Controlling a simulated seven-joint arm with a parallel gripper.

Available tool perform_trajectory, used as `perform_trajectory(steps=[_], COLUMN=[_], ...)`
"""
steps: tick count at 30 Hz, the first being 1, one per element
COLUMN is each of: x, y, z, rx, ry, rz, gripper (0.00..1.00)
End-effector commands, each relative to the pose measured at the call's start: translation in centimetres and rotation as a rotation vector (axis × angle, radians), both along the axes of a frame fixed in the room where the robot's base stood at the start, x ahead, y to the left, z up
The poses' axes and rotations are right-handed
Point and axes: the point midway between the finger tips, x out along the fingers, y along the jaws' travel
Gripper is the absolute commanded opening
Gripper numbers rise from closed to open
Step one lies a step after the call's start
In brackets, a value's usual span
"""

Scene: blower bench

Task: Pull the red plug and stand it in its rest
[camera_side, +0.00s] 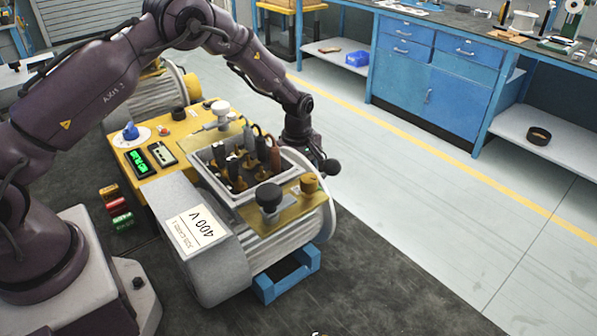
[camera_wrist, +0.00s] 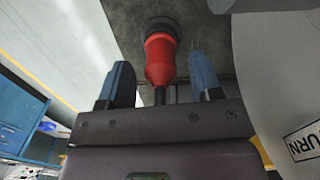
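The red plug (camera_wrist: 160,60) shows in the wrist view, with a dark round end at the top and a dark cable at its lower end. My gripper (camera_wrist: 162,74) is open, with one blue finger on each side of the plug and a visible gap to both. How deep the plug lies between the fingers I cannot tell. In the side view my gripper (camera_side: 312,157) is at the far right end of the blower, partly hidden by it. The plug is hidden there. I cannot make out its rest in either view.
The blower (camera_side: 215,268) carries a box (camera_side: 243,203) of dark terminals, with knobs and cables beside my wrist. Its pale round end and a label (camera_wrist: 304,141) are close on the right in the wrist view. Blue cabinets (camera_side: 430,85) stand behind, with open floor between.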

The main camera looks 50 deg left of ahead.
Motion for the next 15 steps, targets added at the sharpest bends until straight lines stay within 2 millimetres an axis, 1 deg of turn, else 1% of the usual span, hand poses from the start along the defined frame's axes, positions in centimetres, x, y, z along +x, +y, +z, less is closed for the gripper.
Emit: perform_trajectory(steps=[6,9,11,14,15], x=[-0.2,-0.2,-0.1,0.0,0.0], y=[0.0,0.0,0.0,0.0,0.0], z=[-0.2,0.1,0.6,2.2,3.1], rx=[0.0,0.0,0.0,0.0,0.0], ry=[0.006,0.005,0.004,0.0,-0.001], rz=[0.0,0.0,0.0,0.0,0.0], gripper=[0.59,0.59,0.59,0.59,0.59])
